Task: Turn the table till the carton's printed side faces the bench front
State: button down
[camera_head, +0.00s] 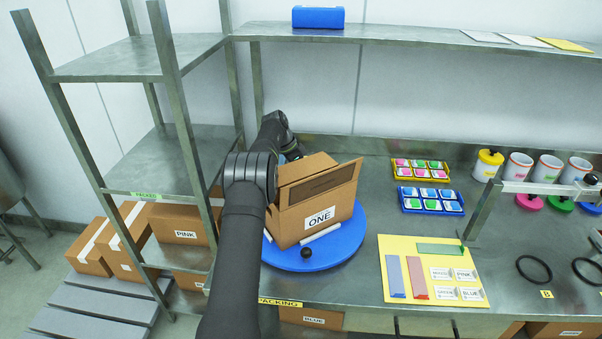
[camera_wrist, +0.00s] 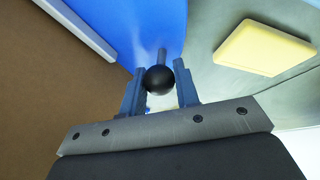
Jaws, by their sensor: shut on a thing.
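The brown carton (camera_head: 297,222) stands on the round blue turntable (camera_head: 336,251), its top flaps raised. Its side with the white "ONE" label (camera_head: 320,217) faces the front, turned somewhat to the right. White strips (camera_head: 321,233) lie along the carton's base. A black knob (camera_head: 306,253) stands at the table's front rim. In the wrist view my gripper (camera_wrist: 159,90) is shut on another black ball knob (camera_wrist: 160,79) on a peg, above the blue table surface (camera_wrist: 150,30). In the head view my gripper is behind the carton, mostly hidden.
A steel shelf rack (camera_head: 160,165) stands close on the left. Trays of coloured pieces (camera_head: 430,199) and a yellow board (camera_head: 398,248) lie right of the turntable. Mugs (camera_head: 517,167) stand farther right. A yellow block (camera_wrist: 263,47) lies near my gripper.

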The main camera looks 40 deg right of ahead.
jog(key=c, duration=1.1)
grip_release()
jog(key=v, duration=1.2)
